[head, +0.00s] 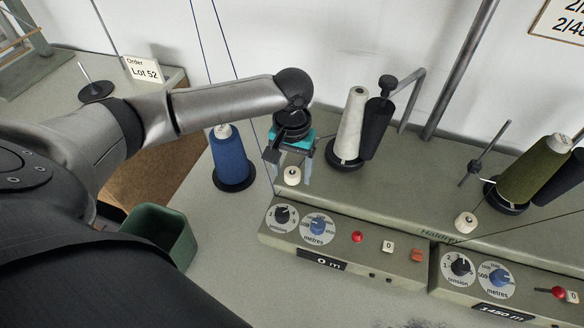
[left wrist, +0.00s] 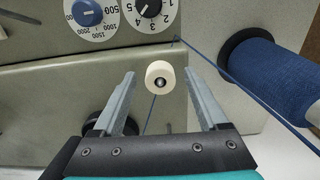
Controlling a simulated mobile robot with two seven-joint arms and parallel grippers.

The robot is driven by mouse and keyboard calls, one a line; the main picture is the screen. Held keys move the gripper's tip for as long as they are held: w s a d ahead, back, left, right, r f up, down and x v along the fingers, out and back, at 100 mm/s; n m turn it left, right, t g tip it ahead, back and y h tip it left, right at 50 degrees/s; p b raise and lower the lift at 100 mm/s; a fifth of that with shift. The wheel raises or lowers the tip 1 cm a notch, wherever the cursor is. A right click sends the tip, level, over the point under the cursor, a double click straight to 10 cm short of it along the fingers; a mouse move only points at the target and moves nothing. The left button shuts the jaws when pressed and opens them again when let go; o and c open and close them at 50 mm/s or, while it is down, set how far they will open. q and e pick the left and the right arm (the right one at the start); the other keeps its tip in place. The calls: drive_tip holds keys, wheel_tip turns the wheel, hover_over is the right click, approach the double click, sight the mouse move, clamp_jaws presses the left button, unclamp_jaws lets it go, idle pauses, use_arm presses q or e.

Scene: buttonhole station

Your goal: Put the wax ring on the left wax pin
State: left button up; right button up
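A cream wax ring (head: 292,176) is at the left end of the left winding unit. It also shows in the left wrist view (left wrist: 152,72), with a dark centre and a small shiny tip in it. That tip looks like the left wax pin, with the ring around it; how far down the ring sits is hard to tell. My left gripper (head: 291,180) points down over it. Its two fingers are open, one on each side of the ring, with gaps on both sides. A second cream ring (head: 466,222) is on the right unit. My right gripper is not in view.
A blue cone (head: 229,160) stands left of the gripper, its blue thread running close by the ring. A green bin (head: 160,232) is at lower left. The dial panel (head: 345,243) lies in front.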

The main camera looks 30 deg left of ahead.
use_arm(q)
wheel_tip(320, 180, up, 15)
drive_tip(key=p, duration=0.3)
drive_tip(key=shift+r+p, duration=0.15)
drive_tip(key=shift+p, duration=0.2)
idle(0.5)
